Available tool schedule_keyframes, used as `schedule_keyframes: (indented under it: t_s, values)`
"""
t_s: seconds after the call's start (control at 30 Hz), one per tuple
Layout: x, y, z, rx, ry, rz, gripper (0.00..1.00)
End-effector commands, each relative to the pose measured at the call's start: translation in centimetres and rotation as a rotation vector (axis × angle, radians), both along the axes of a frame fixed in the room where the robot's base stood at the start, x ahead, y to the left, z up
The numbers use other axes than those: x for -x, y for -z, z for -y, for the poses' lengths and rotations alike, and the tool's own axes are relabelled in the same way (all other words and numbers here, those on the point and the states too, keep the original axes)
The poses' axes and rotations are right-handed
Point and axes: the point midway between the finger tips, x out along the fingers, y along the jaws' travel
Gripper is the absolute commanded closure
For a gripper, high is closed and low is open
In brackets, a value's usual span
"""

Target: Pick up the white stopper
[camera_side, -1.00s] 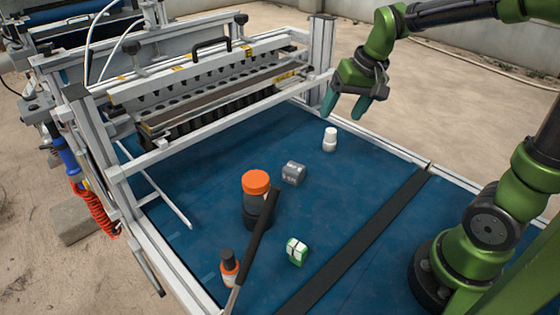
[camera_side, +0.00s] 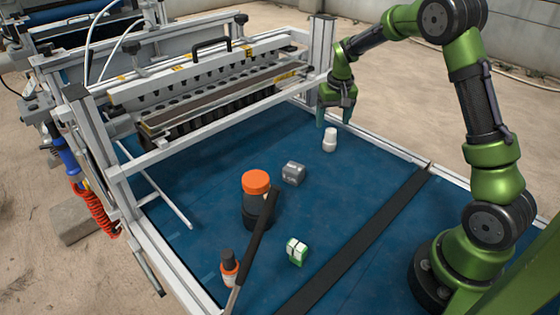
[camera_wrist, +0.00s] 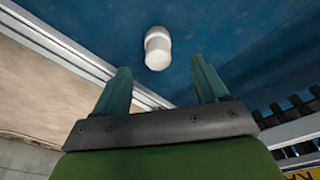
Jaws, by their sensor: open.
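The white stopper (camera_side: 330,139) stands upright on the blue work surface, near its far right edge in the side view. In the wrist view the stopper (camera_wrist: 157,48) shows beyond the fingertips, roughly between their lines. My gripper (camera_side: 334,116) is just above and behind the stopper, pointing down, and seems apart from it. In the wrist view my gripper (camera_wrist: 161,80) has its two teal fingers spread with nothing between them.
The seeder frame (camera_side: 318,62) stands close to the left of my gripper. A grey box (camera_side: 293,173), an orange-lidded jar (camera_side: 256,183), a green-and-white box (camera_side: 297,252) and a small orange bottle (camera_side: 229,268) are on the blue surface. A metal rail (camera_side: 390,146) borders it.

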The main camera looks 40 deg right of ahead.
Motion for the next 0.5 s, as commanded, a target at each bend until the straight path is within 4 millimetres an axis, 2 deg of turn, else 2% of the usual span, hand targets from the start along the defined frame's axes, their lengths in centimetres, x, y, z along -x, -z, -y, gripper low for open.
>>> schedule_keyframes:
  t_s: [0.1,0.37,0.5]
  values:
    - [-0.2,1.8,0.1,-0.001,0.000,-0.001,0.27]
    - [-0.4,3.7,0.4,-0.002,0.001,-0.001,0.27]
    - [-0.5,6.0,0.9,-0.002,0.002,-0.002,0.27]
